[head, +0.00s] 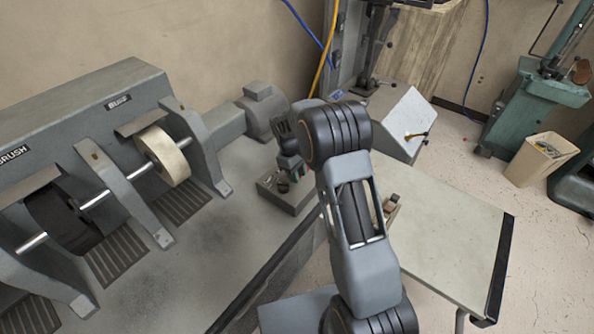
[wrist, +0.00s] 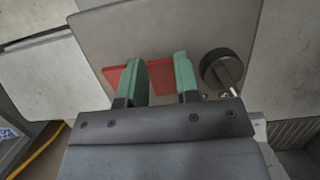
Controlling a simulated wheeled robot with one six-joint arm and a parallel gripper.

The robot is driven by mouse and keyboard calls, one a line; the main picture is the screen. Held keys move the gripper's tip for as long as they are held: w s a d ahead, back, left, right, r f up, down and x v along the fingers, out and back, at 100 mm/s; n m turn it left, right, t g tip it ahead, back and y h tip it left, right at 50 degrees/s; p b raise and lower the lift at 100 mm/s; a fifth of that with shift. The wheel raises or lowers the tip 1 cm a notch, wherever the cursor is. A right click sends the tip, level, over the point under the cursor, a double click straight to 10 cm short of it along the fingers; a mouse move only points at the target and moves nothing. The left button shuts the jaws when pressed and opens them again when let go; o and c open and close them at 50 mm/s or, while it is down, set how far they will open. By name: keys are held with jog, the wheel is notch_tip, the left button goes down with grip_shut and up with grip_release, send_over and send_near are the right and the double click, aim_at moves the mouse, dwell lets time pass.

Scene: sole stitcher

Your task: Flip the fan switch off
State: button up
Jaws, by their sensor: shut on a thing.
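My gripper (head: 294,174) is at a low grey control box (head: 290,206) on the bench, partly hidden by my arm in the head view. In the wrist view, its two green fingers (wrist: 159,80) point at the box's grey face (wrist: 170,25). Red surface (wrist: 161,76) shows between the fingers and also left of the left finger. The fingers are shut on this red part, most of which they hide. A round dark knob (wrist: 222,70) with a pale grip is right of the fingers, apart from them. No label shows which control is the fan switch.
The grinding machine with a pale buffing wheel (head: 162,156) and a dark brush wheel (head: 62,218) fills the left. A motor (head: 264,108) stands behind the control box. A pale side table (head: 450,232) is at the right. Open floor (head: 545,225) lies beyond it.

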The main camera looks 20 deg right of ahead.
jog(key=o, duration=0.6)
jog(key=shift+a, duration=0.15)
jog(key=shift+o, duration=0.2)
jog(key=shift+r, duration=0.15)
jog(key=v, duration=1.3)
jog(key=shift+r+b, duration=0.25)
jog(key=shift+b, duration=0.15)
